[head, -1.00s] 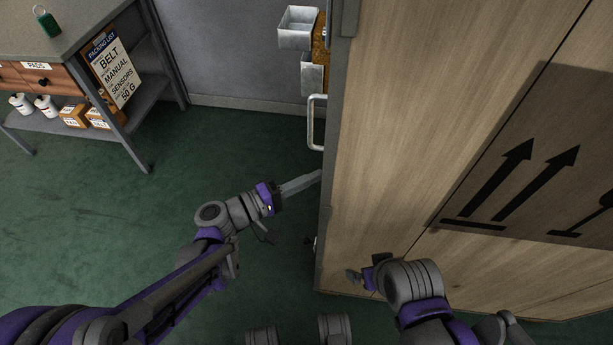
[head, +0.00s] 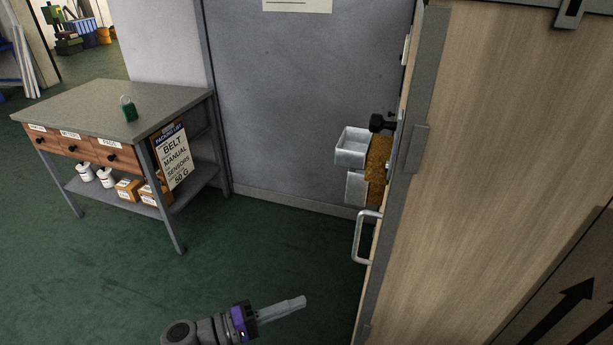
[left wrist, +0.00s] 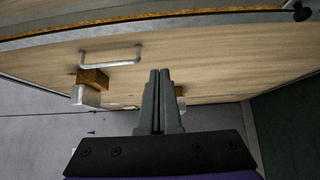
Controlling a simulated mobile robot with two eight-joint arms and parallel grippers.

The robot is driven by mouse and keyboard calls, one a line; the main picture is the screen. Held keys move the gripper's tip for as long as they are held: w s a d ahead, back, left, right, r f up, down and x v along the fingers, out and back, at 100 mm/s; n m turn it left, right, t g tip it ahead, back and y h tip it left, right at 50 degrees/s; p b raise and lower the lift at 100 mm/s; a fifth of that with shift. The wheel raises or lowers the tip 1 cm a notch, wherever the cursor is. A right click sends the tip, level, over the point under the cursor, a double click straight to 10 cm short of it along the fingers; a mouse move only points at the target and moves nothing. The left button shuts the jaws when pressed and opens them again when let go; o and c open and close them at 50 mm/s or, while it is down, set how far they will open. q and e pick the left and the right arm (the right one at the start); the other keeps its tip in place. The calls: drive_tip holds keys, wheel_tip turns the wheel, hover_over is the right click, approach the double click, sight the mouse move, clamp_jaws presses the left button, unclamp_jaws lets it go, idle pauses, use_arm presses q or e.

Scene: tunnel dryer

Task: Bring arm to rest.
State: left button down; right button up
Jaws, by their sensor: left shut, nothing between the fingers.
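My left gripper (head: 303,301) is at the bottom middle of the head view, with its fingers pointing right toward the wooden crate. It is shut and empty, and the closed fingers (left wrist: 158,78) also show in the left wrist view. In the head view the fingers are apart from the crate's metal handle (head: 359,238). In the left wrist view the handle (left wrist: 110,63) lies beyond and left of the fingers. My right gripper is not in the head view now.
A large wooden crate (head: 500,130) fills the right side. Metal boxes (head: 353,148) stick out from its edge. A grey workbench (head: 130,104) with drawers, a green padlock (head: 128,109) and a packing list (head: 172,160) stands at left. The green floor (head: 270,250) between is clear.

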use_arm(q)
drive_tip(key=s+a+f+m+g+y, duration=0.2)
drive_tip(key=s+a+f+g+y, duration=0.1)
drive_tip(key=s+f+y, duration=0.6)
drive_tip(key=s+a+m+y, duration=0.2)
drive_tip(key=s+a+y, duration=0.5)
drive_tip(key=a, duration=0.4)
wheel_tip(320, 180, up, 21)
drive_tip(key=w+t+p, duration=0.1)
drive_tip(key=p, duration=1.7)
drive_tip(key=shift+w+a+m+y, duration=0.3)
drive_tip(key=shift+w+a, duration=0.1)
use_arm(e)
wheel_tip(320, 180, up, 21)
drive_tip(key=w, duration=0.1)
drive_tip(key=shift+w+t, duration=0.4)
use_arm(q)
drive_tip(key=shift+f, duration=0.1)
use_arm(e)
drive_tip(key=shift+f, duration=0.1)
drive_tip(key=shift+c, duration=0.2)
